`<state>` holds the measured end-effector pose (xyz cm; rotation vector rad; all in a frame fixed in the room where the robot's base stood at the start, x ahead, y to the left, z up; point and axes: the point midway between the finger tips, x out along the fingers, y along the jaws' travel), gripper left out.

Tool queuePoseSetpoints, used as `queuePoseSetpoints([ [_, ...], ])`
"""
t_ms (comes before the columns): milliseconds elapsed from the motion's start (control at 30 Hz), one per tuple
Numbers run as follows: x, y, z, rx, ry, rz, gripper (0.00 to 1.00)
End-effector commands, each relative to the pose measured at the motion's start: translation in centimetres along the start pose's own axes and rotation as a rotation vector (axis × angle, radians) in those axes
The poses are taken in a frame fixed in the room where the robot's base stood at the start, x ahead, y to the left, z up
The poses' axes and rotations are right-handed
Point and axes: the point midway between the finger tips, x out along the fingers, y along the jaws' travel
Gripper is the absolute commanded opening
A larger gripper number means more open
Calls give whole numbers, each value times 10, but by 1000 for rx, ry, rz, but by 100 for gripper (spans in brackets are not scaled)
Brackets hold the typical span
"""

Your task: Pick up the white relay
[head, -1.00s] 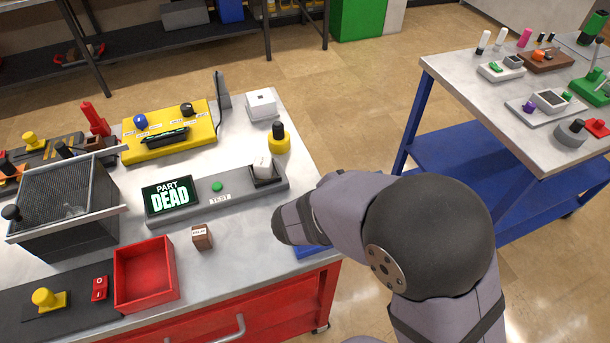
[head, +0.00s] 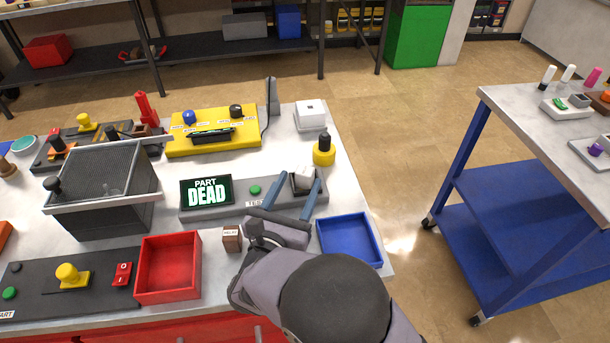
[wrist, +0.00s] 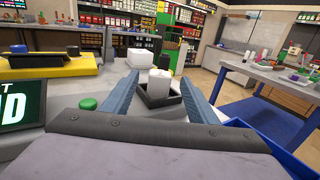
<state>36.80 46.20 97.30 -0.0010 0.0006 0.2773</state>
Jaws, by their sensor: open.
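The white relay (head: 304,175) stands in the dark square socket at the right end of the grey tester. It also shows in the wrist view (wrist: 160,80), upright in its socket. My gripper (head: 298,183) is open, and its two blue fingers reach toward the socket. In the wrist view the fingers (wrist: 158,88) lie one to each side of the relay, with a gap visible on both sides. I cannot tell whether the tips are level with the relay. The tester's screen (head: 206,191) reads "PART DEAD".
A green button (head: 255,190) is left of my fingers. A brown block labelled relay (head: 232,239) stands in front of the tester. A red tray (head: 168,267) and a blue tray (head: 349,240) flank my arm. A yellow-and-black knob (head: 324,149) and white box (head: 311,114) stand behind the socket.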

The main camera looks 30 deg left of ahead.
Motion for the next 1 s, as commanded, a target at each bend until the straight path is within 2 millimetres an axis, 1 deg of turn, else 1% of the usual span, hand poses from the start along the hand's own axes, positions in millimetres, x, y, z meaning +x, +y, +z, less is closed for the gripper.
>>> queuePoseSetpoints([
  [167,4,0,1,0,0,0,53],
  [500,44,-1,2,0,0,-3,53],
  [600,50,-1,1,1,0,-1,53],
  [867,52,0,0,1,0,1,53],
  [900,52,0,0,1,0,0,48],
  [967,52,0,0,1,0,0,34],
  [1000,52,0,0,1,0,0,24],
])
